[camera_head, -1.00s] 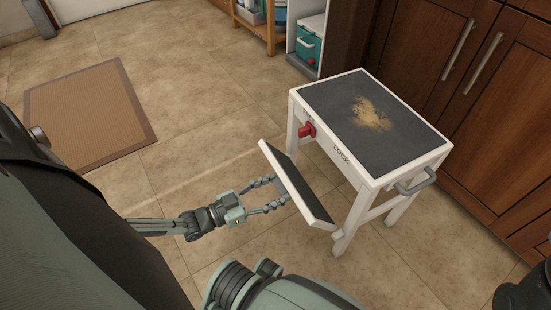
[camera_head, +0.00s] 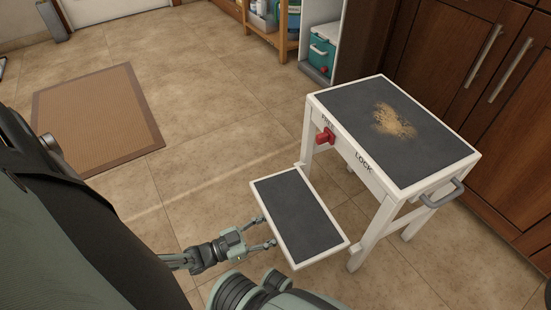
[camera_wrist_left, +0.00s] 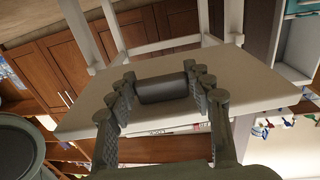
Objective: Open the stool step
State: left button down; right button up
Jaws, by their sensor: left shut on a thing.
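The white stool (camera_head: 383,190) stands on the tiled floor, with a dark top marked by a tan smudge. A red knob (camera_head: 325,137) sits on its front rail between the words FREE and LOCK. The stool step (camera_head: 300,215), a dark panel with a white rim, is folded out from the front and looks close to level. My left gripper (camera_head: 267,231) is at the step's outer left edge. In the left wrist view, the left gripper (camera_wrist_left: 161,76) has its fingers around a grey bar (camera_wrist_left: 162,89) on the step's pale underside. My right gripper is out of view.
Brown wooden cabinets (camera_head: 475,60) stand behind the stool. A grey side handle (camera_head: 442,194) sticks out from the stool's right. A brown mat (camera_head: 95,118) lies at the left. A shelf with a teal box (camera_head: 321,54) is at the back. Floor left of the stool is clear.

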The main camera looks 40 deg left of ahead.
aim_at(276, 219)
pick_arm(q)
jog(key=shift+w+d+f, duration=0.1)
jog(key=shift+d+f, duration=0.05)
jog(key=shift+f, duration=0.7)
jog(key=shift+f, duration=0.1)
jog(key=c, duration=0.6)
grip_release()
jog(key=shift+c, duration=0.2)
jog(key=shift+r, duration=0.25)
jog(key=shift+r, duration=0.25)
notch_tip(276, 219, up, 9)
jog(key=shift+r, duration=0.2)
